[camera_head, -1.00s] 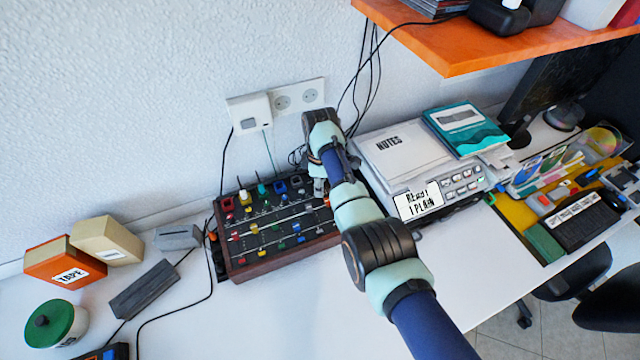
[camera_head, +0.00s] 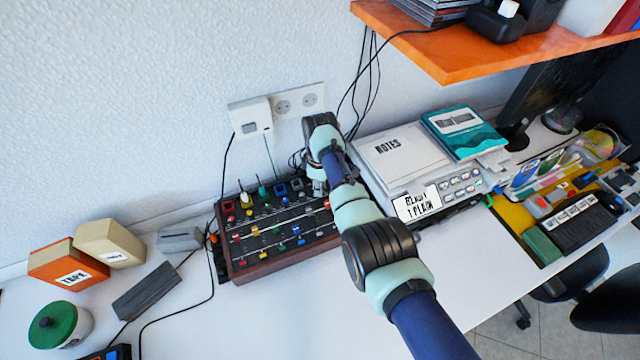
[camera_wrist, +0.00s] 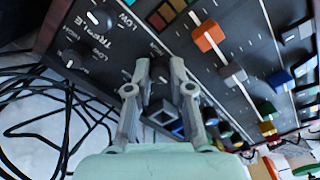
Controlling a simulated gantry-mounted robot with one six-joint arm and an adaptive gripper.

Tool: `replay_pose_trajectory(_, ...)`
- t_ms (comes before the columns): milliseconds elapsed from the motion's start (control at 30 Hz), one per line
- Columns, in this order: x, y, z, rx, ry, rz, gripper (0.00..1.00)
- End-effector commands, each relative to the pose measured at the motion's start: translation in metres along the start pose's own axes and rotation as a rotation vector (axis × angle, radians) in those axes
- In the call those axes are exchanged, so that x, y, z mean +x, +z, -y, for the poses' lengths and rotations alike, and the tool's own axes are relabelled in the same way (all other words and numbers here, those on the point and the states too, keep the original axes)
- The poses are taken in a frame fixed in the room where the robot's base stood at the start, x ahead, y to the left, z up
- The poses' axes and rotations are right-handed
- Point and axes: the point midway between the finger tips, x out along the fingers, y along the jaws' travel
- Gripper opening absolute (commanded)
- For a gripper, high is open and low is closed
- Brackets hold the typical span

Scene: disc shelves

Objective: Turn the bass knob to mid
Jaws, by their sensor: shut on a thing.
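The mixer (camera_head: 285,260) is a black panel in a wooden case, with colored sliders and knobs, at the left of my arm in the head view. In the wrist view its panel (camera_wrist: 225,95) shows black knobs with white marks, one at the top (camera_wrist: 100,18) and one at the left (camera_wrist: 75,60), near the words TREBLE, LOW and HIGH. My gripper (camera_wrist: 160,72) is shut on a dark knob between its fingertips. The fingers hide most of this knob, its pointer and its label, so I cannot read whether it is the bass knob. In the head view my gripper (camera_head: 318,186) is at the mixer's right end.
An orange slider (camera_wrist: 208,37) and other colored sliders stand near my fingers. Black cables (camera_wrist: 45,115) lie loose beside the mixer. A grey device with papers (camera_head: 440,195) stands close at the right of my arm. An orange shelf (camera_head: 480,50) overhangs at upper right.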

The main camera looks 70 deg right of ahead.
Motion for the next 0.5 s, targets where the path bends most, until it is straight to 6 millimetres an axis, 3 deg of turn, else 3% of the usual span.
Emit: replay_pose_trajectory(500, -0.0009, 0.0001, 0.0003, 0.483, -0.001, 0.001, 0.0)
